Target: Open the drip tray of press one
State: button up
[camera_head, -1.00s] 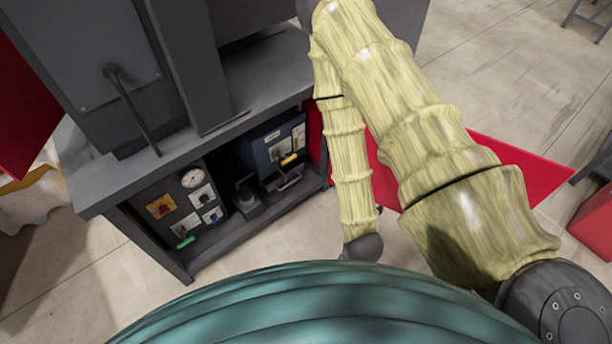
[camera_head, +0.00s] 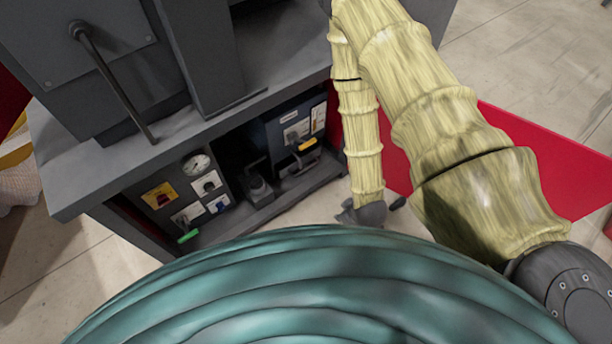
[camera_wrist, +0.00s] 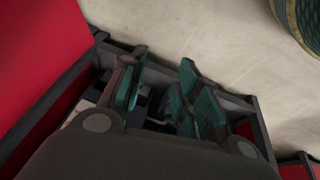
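The press (camera_head: 90,60) is a dark grey machine with a long lever, on a grey bench at the upper left of the head view. I cannot tell for sure which part is the drip tray. My gripper (camera_head: 370,213) hangs at the right end of the bay, low beside the bench. In the wrist view its teal-padded fingers (camera_wrist: 160,98) are apart, with nothing visible held between them. Dark frame parts lie behind them, partly hidden.
A control panel with a round gauge (camera_head: 196,166) and switches fills the left of the bay. A small dark device (camera_head: 258,188) stands between it and the blue-grey unit. A red panel (camera_head: 540,165) lies behind my arm. The bench's front edge (camera_head: 190,145) overhangs the bay.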

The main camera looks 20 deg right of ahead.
jog(key=w+d+f+n+t+y+b, duration=0.15)
jog(key=w+f+n+t+b, duration=0.45)
jog(key=w+f+b, duration=0.8)
jog(key=n+t+y+b, duration=0.4)
jog(key=n+b, duration=0.7)
jog(key=b, duration=0.3)
send_near(306, 169)
jog(key=b+x, duration=0.2)
jog(key=x, duration=0.3)
jog(key=b+x, duration=0.2)
jog(key=x, duration=0.3)
jog(key=shift+w+f, duration=0.1)
jog(key=shift+f, duration=0.15)
grip_shut()
